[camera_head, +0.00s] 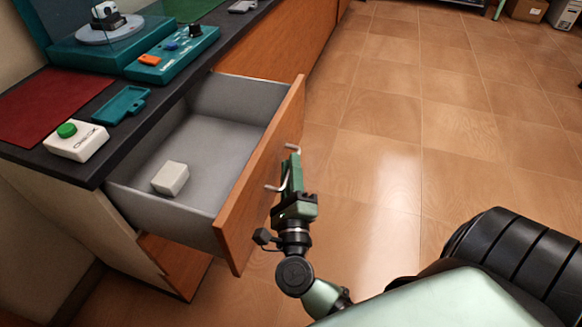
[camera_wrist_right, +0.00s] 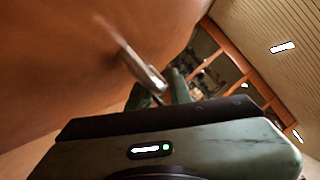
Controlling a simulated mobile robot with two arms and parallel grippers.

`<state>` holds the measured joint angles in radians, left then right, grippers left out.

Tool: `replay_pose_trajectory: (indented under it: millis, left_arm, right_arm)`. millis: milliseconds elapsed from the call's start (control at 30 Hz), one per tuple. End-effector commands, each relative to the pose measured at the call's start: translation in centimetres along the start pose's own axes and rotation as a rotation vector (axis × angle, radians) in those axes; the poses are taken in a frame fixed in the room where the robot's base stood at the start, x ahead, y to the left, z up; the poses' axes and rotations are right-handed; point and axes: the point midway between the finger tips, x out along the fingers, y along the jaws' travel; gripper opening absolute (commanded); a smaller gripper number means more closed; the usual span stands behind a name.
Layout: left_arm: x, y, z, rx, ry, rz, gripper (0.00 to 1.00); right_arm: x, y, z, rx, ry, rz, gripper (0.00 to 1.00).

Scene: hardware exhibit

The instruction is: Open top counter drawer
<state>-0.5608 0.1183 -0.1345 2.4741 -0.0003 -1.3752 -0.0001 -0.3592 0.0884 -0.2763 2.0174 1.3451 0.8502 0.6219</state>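The top counter drawer (camera_head: 190,150) is pulled well out of the counter, and its grey inside shows. Its wooden front (camera_head: 262,180) carries a thin metal handle (camera_head: 272,188). My right gripper (camera_head: 291,172) is at the handle, outside the drawer front, with the handle's ends showing on both sides of the fingers. In the right wrist view the handle (camera_wrist_right: 142,68) runs between the two green fingers (camera_wrist_right: 166,90), which look closed on it. A small off-white box (camera_head: 170,178) lies in the drawer. My left gripper is not in view.
The dark countertop (camera_head: 82,166) holds a white box with a green button (camera_head: 77,141), a teal tray (camera_head: 122,105), a red mat (camera_head: 50,105) and a teal control panel (camera_head: 172,54). Tiled floor (camera_head: 400,130) is clear to the right of the drawer.

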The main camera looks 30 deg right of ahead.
Motion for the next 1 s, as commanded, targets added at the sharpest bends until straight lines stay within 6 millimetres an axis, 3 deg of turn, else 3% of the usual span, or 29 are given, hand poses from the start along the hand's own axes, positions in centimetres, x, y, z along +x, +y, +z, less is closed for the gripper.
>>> replay_pose_trajectory:
  millis: [167, 600, 1000]
  left_arm:
    - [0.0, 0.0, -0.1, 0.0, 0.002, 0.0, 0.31]
    - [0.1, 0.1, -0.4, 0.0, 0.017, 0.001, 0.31]
    - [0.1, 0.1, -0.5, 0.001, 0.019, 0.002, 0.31]
  right_arm:
    - [-0.8, 0.0, 0.0, 0.001, 0.002, 0.0, 0.2]
    - [-7.3, 0.1, 0.0, -0.001, 0.0, 0.002, 0.2]
    - [-7.8, 0.0, 0.0, 0.0, 0.0, 0.0, 0.2]
